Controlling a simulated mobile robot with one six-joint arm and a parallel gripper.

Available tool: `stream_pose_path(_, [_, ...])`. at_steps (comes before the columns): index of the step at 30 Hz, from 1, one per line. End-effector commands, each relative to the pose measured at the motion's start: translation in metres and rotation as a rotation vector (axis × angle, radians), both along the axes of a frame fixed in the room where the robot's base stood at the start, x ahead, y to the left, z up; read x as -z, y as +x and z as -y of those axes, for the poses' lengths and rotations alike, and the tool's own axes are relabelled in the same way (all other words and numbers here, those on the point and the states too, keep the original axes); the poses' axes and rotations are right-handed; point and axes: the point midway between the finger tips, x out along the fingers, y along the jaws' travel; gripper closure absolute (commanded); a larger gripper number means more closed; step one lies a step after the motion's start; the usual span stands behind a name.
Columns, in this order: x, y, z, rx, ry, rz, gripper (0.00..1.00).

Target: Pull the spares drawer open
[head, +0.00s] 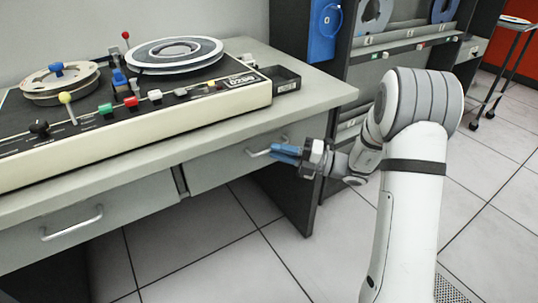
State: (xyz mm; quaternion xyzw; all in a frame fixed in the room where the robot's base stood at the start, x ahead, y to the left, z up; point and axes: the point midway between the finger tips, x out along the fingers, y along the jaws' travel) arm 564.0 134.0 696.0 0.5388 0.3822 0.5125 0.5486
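The desk has two grey drawers in its front. The right drawer (222,167) has a silver bar handle (258,153), and its front looks flush with the desk. The left drawer (110,207) has a similar handle (72,223) and also looks closed. No label shows which is the spares drawer. My gripper (281,153), with blue fingers, is at the right end of the right drawer's handle. The fingers overlap that end in the picture. I cannot tell whether they touch or grip it, nor see the gap between them.
A tape deck (130,110) with reels and coloured knobs stands on the desk top (310,95). A small black tray (286,80) sits at its right. A dark cabinet (345,90) stands behind, and a cart (500,75) is at far right. The tiled floor (215,250) before the desk is clear.

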Motion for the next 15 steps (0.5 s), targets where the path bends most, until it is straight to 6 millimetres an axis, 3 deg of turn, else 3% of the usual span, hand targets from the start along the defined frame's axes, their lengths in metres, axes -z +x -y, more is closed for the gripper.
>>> stream_pose_path(6, [-0.002,0.004,-0.023,-0.002,-0.001,0.002,0.82])
stream_pose_path(15, [-0.004,0.005,-0.027,-0.001,-0.001,0.001,0.82])
